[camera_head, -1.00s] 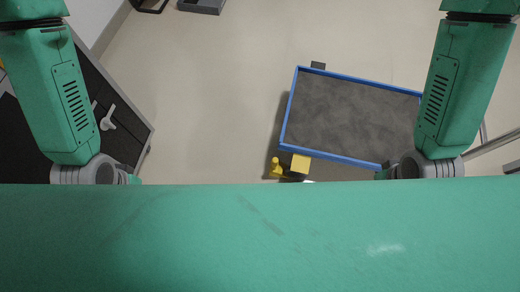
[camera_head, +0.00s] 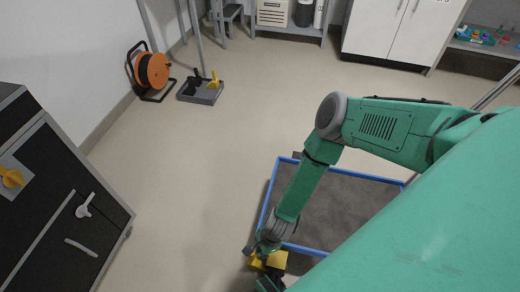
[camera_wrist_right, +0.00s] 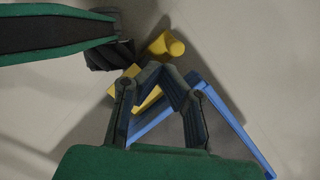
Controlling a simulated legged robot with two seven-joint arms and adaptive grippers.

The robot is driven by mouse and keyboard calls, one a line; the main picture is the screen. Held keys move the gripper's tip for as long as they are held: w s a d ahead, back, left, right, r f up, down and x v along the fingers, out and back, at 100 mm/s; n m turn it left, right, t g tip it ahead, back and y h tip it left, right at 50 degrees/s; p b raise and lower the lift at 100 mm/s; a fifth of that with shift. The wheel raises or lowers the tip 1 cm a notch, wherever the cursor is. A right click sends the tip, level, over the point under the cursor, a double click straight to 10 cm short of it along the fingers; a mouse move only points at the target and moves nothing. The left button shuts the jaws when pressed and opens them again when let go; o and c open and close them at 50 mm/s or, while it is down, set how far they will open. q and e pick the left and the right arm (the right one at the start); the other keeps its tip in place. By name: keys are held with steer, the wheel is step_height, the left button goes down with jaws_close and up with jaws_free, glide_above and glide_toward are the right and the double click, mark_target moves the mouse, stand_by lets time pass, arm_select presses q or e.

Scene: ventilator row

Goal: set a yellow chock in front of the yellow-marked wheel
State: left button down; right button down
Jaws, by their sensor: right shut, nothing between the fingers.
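My right gripper (camera_wrist_right: 163,75) is shut and empty, its fingertips close together over a yellow block (camera_wrist_right: 147,97). In the head view this right gripper (camera_head: 264,246) is low beside the near left corner of the blue-rimmed cart (camera_head: 265,205). A yellow block (camera_head: 278,259) is at that corner, with a smaller yellow part (camera_head: 256,263) left of it, partly covered by my gripper. The yellow-marked wheel cannot be clearly made out. My left gripper is not seen.
An orange cable reel (camera_head: 152,71) stands by the wall. A black cabinet (camera_head: 50,220) is at left. Floor between cabinet and cart is clear.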

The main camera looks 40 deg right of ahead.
step_height(320, 180, down, 2)
steer(key=d+m, duration=0.3)
steer(key=b, duration=0.5)
glide_above(259, 260)
steer(key=f, duration=0.9)
steer(key=shift+s+d+f, duration=0.1)
steer(key=shift+d+f, duration=0.2)
steer(key=shift+a+f, duration=0.15)
steer(key=shift+f, duration=0.2)
